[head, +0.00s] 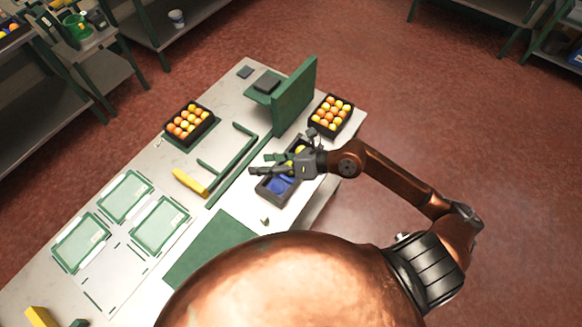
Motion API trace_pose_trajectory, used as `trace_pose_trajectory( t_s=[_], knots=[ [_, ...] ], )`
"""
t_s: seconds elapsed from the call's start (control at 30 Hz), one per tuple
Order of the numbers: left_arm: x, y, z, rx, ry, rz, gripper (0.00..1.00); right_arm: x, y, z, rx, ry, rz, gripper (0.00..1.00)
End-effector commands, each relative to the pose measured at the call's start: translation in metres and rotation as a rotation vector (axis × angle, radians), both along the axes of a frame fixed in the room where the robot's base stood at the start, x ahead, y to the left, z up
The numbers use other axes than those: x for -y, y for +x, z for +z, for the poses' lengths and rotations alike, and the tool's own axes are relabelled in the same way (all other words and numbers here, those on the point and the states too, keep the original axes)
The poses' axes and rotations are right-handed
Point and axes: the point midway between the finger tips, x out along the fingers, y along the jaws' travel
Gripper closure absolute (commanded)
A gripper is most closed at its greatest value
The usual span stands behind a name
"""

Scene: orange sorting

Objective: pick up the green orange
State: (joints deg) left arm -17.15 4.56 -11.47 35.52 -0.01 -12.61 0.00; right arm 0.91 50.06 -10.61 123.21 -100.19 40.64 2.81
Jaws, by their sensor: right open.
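My right gripper (262,164) is open above a dark crate (268,199). Its fingers point to the left and hide part of the crate. Inside the crate a blue item (281,184) shows below the fingers, and a bit of yellow (300,149) shows beyond the gripper. I cannot pick out a green orange; the gripper may hide part of the crate's contents. My left gripper is not in view.
Crates of orange and yellow fruit stand at the back left (171,134) and back right (346,125). A green upright panel (295,97) rises behind the gripper. A yellow bar (189,181), green trays (125,196) and a green mat (212,247) lie on the table (105,275).

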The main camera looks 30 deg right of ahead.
Motion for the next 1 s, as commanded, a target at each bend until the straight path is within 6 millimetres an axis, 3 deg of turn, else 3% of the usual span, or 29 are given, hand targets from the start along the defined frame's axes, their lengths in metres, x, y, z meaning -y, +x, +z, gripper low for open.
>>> trace_pose_trajectory(
  t_s=[0.1,0.2,0.3,0.4,0.53,1.0],
  knots=[
    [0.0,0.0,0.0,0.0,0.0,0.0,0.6,0.041,0.005,-0.052,-0.037,-0.306,0.036,0.4],
    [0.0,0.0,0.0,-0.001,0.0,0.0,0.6,0.081,0.01,-0.081,-0.076,-0.506,0.037,0.4],
    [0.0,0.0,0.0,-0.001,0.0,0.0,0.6,0.112,0.012,-0.096,-0.108,-0.639,0.028,0.4],
    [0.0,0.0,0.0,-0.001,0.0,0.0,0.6,0.13,0.014,-0.104,-0.127,-0.71,0.019,0.4],
    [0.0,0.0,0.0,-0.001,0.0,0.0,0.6,0.135,0.019,-0.114,-0.137,-0.735,0.016,0.4],
    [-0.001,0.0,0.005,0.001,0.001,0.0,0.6,0.12,0.044,-0.165,-0.136,-0.731,0.016,0.4]
  ],
)
